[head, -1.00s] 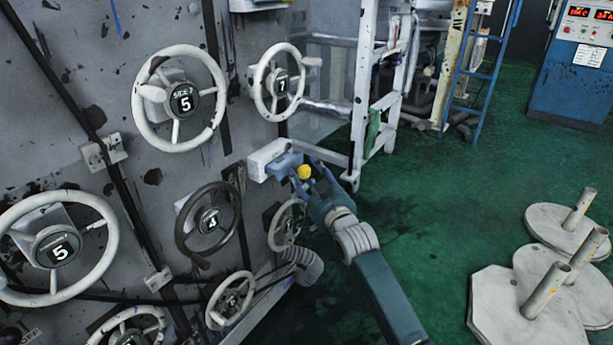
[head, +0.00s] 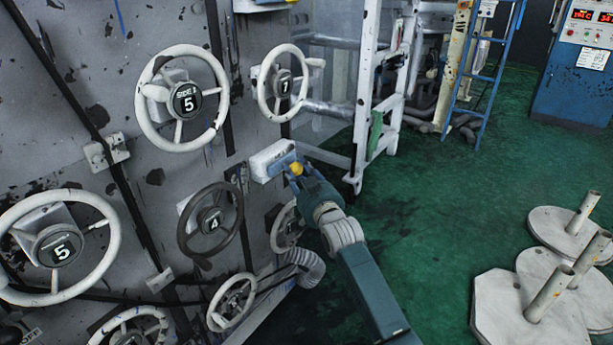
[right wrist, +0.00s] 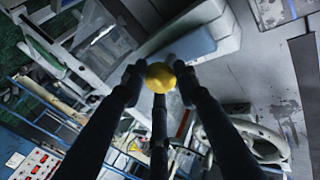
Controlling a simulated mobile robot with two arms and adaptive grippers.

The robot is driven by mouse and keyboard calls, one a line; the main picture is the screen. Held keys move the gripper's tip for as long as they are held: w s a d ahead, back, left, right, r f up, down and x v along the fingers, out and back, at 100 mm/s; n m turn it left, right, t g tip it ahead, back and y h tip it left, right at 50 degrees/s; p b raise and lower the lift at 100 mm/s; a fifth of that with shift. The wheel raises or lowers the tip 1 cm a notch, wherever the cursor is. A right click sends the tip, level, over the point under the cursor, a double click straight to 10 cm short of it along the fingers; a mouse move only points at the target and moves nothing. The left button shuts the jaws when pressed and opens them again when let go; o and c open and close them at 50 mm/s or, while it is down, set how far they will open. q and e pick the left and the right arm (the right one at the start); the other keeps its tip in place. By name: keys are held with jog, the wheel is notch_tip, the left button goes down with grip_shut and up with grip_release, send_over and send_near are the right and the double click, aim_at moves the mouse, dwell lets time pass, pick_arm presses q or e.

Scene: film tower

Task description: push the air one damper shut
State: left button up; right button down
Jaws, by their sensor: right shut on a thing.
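The air one damper appears to be the white box (head: 267,158) on the grey machine wall, with a blue slide (head: 285,165) and a yellow knob (head: 296,168) at its outer end. I cannot read a label on it. In the right wrist view the yellow knob (right wrist: 160,77) sits between the fingertips, with the blue slide (right wrist: 188,48) and white box (right wrist: 226,30) behind it. My right gripper (head: 300,174) is shut on the knob, close to the box; it also shows in the right wrist view (right wrist: 159,80). My left gripper is out of view.
Numbered handwheels surround the box: 7 (head: 284,84) above, 4 (head: 211,220) to the lower left and a smaller wheel (head: 287,227) below. A white frame (head: 362,120) stands just right. Green floor is open further right, before white plates with posts (head: 500,312).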

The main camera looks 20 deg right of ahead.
jog(key=shift+r, duration=0.2)
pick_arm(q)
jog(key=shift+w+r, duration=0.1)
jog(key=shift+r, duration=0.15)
pick_arm(e)
jog(key=c, duration=1.5)
grip_release()
jog(key=shift+o, duration=0.8)
jog(key=shift+s+f, duration=0.15)
jog(key=shift+s, duration=0.05)
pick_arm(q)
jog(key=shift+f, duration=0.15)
pick_arm(e)
jog(key=s, duration=1.1)
jog(key=shift+s+d, duration=0.3)
jog(key=shift+d, duration=0.15)
